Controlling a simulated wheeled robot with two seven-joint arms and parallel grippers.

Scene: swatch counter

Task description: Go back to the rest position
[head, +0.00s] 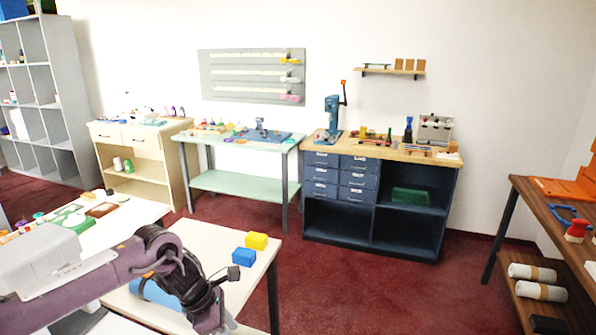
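My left arm comes in from the left and reaches over a white table (215,240). Its wrist bends down, and my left gripper (222,322) hangs at the table's front edge, near the bottom of the head view. The fingers are small and dark here, so I cannot tell whether they are open or shut. My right gripper is not in view. A yellow block (256,241) and a blue block (243,257) sit on the table beyond the gripper. A blue rounded object (155,294) is partly hidden behind my arm.
Another white table (125,219) with small items stands at left. A pale green table (225,183), a dark blue cabinet (400,231) and a wooden cabinet (130,186) line the back wall. A brown bench (545,205) is at right. Red carpet (400,295) lies clear between.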

